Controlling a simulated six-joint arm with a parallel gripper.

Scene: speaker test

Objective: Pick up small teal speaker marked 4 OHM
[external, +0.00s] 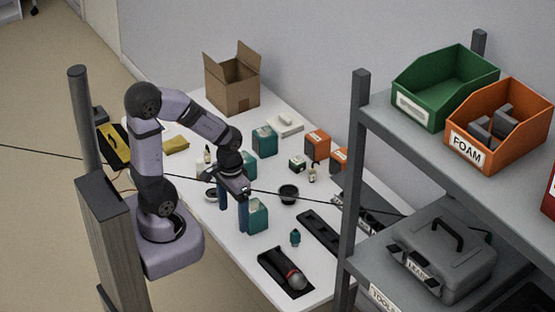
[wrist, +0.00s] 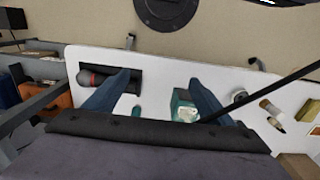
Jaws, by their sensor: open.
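Several teal boxes stand on the white table, and I cannot read a 4 OHM mark on any. One teal box (external: 258,217) stands near the front, just right of my gripper's fingers; a teal box with a pale top also shows in the wrist view (wrist: 181,104), close beside the right finger. Two more teal boxes (external: 264,141) (external: 249,164) stand farther back. A much smaller teal item (external: 295,238) stands apart to the right, and a small teal item shows in the wrist view (wrist: 136,111). My gripper (external: 233,219) is open and points down, with nothing between its blue fingers (wrist: 158,79).
A microphone (external: 296,278) lies in a black tray. A black cup (external: 288,194), orange boxes (external: 316,146) and a cardboard box (external: 232,92) are on the table. A dark cable (external: 320,202) crosses the external view. A shelf (external: 420,150) with bins rises at right.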

